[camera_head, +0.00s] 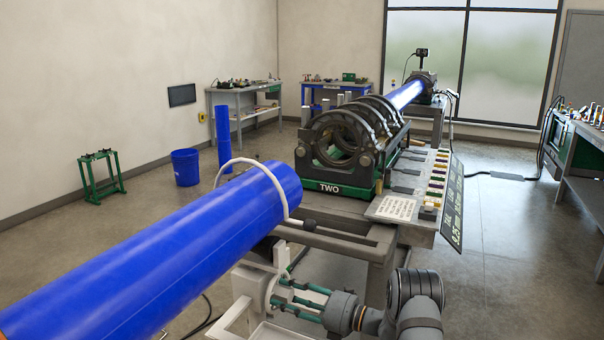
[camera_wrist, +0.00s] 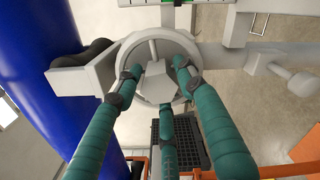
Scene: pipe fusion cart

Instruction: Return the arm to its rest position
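My gripper (camera_head: 297,298) has green fingers and is at the lower middle of the head view, beside a pale grey clamp fixture (camera_head: 255,283). The wrist view shows its three fingers (camera_wrist: 160,82) spread around a grey faceted knob (camera_wrist: 152,86) on this fixture. The fingers look straight and apart. Whether any fingertip touches the knob is hard to tell. My arm (camera_head: 415,310) reaches in from the bottom right of the head view.
A large blue pipe (camera_head: 170,255) lies just left of my gripper, with a pale hoop (camera_head: 275,180) over its end. It also fills the left of the wrist view (camera_wrist: 45,65). The fusion machine (camera_head: 345,150) and its cart stand beyond. Open floor lies right (camera_head: 510,260).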

